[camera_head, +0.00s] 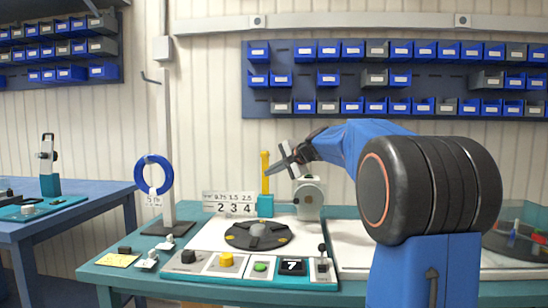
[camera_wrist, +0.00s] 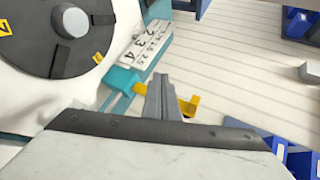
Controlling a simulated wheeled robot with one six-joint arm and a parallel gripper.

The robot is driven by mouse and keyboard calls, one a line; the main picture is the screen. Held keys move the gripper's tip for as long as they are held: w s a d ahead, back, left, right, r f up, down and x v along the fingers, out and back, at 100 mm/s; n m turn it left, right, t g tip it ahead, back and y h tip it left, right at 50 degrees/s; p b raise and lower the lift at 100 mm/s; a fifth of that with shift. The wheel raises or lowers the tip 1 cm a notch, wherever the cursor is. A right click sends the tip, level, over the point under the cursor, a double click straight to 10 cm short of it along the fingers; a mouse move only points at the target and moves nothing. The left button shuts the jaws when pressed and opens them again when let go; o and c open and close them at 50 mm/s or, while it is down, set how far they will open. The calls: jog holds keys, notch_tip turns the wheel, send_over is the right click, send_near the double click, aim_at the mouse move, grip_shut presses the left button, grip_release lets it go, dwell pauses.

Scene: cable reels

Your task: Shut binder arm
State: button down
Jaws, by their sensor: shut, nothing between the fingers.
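The binder arm (camera_head: 265,178) is a yellow bar standing upright on a teal block (camera_head: 265,205) behind a dark round turntable (camera_head: 258,235). My gripper (camera_head: 283,159) is up beside the bar's upper part, on its right; I cannot tell whether they touch. In the wrist view my gripper's fingers (camera_wrist: 162,92) are together and empty. A yellow end of the binder arm (camera_wrist: 188,106) shows just right of the fingertips, and its rest is partly hidden behind them. The turntable (camera_wrist: 65,30) is at the top left there.
A number card (camera_head: 230,204) stands left of the binder arm. A grey device (camera_head: 309,198) stands right of it. A post with a blue ring (camera_head: 153,173) is at the left. Buttons and a lever (camera_head: 323,258) line the front. Blue bins hang on the wall.

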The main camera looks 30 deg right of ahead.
jog(key=w+d+r+m+t, duration=0.2)
jog(key=w+d, duration=0.3)
jog(key=d, duration=0.3)
jog(key=w+d+r+m+t, duration=0.1)
jog(key=w+d+r+m, duration=0.1)
jog(key=w+d, duration=0.4)
jog(key=w+a+h, duration=0.1)
jog(key=w+a, duration=0.2)
jog(key=w, duration=0.3)
jog(key=shift+w+a+f+m, duration=0.2)
jog(key=shift+a+f+m, duration=0.05)
jog(key=shift+f+m, duration=0.1)
